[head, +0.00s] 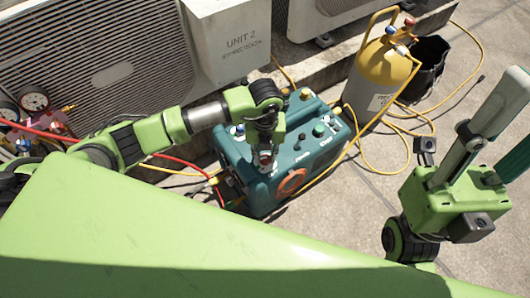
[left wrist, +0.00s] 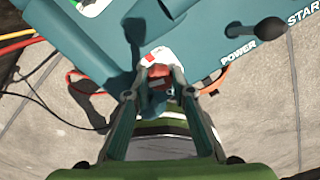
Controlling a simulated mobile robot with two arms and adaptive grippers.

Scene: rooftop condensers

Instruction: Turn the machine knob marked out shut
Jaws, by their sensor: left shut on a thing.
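The teal machine (head: 240,165) stands on the concrete and fills the top of the left wrist view (left wrist: 85,45). My left gripper (head: 265,152) reaches down over the machine's near left end. In the left wrist view, my left gripper (left wrist: 160,80) is shut on a red knob (left wrist: 158,76), with one finger on each side. A small white and red label (left wrist: 150,58) lies just beyond the knob; I cannot read its marking. My right gripper (head: 497,150) is partly in view at the right edge, apart from the machine; its fingertips are not clear.
Other knobs stand on the machine top, including a green one (head: 319,130). A yellow cylinder (head: 375,85) and black bucket (head: 428,65) stand behind it. A condenser marked UNIT 2 (head: 235,45) is at the back. Yellow hoses (head: 400,150) cross the floor.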

